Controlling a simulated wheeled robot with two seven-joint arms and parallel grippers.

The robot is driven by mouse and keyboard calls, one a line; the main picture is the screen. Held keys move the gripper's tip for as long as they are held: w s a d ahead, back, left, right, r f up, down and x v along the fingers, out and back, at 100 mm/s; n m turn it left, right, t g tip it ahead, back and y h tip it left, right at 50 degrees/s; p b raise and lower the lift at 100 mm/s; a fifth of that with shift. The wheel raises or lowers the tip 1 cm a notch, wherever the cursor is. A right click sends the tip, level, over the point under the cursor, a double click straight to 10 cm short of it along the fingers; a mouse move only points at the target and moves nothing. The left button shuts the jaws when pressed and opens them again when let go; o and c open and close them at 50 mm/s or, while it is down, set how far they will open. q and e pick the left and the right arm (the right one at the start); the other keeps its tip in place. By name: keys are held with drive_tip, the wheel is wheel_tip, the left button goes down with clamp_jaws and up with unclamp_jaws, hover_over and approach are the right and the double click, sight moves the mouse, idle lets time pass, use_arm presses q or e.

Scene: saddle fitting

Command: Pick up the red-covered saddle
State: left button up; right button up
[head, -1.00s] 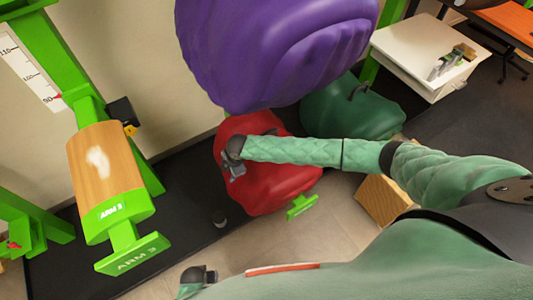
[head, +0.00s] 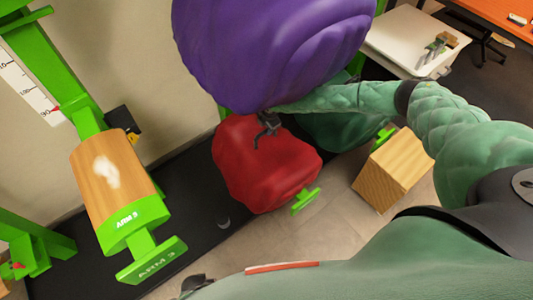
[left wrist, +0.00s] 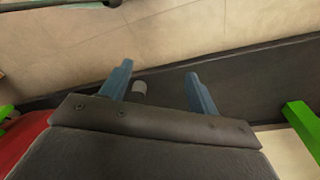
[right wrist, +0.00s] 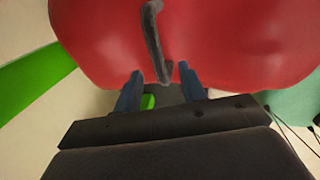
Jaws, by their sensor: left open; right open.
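The red-covered saddle (head: 262,170) sits on a stand below the purple-covered one in the head view. Its red cover (right wrist: 95,40) fills the top of the right wrist view, with a dark handle (right wrist: 152,35) on it. My right gripper (head: 268,128) is open at the red saddle's upper edge. In the right wrist view its fingers (right wrist: 160,88) are apart, with the handle's lower end appearing between them; contact is unclear. My left gripper (head: 195,285) is mostly cut off at the bottom. Its open, empty fingers (left wrist: 160,90) show in the left wrist view.
A large purple-covered saddle (head: 270,50) hangs close above. A green-covered saddle (head: 345,132) is partly hidden behind my right arm. A wooden block (head: 395,170) stands right of the red saddle. The green stand with a bare wooden arm (head: 110,180) is at the left.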

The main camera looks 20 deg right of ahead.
sight(265, 131)
drive_tip(key=shift+w+a+f, duration=0.1)
drive_tip(key=shift+f, duration=0.35)
drive_tip(key=shift+w+f+b, duration=0.1)
drive_tip(key=shift+f+b, duration=0.15)
drive_tip(key=shift+b, duration=0.2)
drive_tip(key=f+b, duration=0.2)
drive_tip(key=w+f+b, duration=0.1)
drive_tip(key=f+b, duration=0.1)
drive_tip(key=shift+w+f, duration=0.15)
drive_tip(key=shift+f, duration=0.1)
use_arm(q)
drive_tip(key=w+d+r, duration=0.1)
drive_tip(key=r, duration=0.7)
drive_tip(key=w+d+r, duration=0.2)
drive_tip(key=r, duration=0.7)
drive_tip(key=shift+w+r, duration=0.25)
drive_tip(key=shift+w, duration=0.05)
use_arm(e)
clamp_jaws()
drive_tip(key=shift+r, duration=0.1)
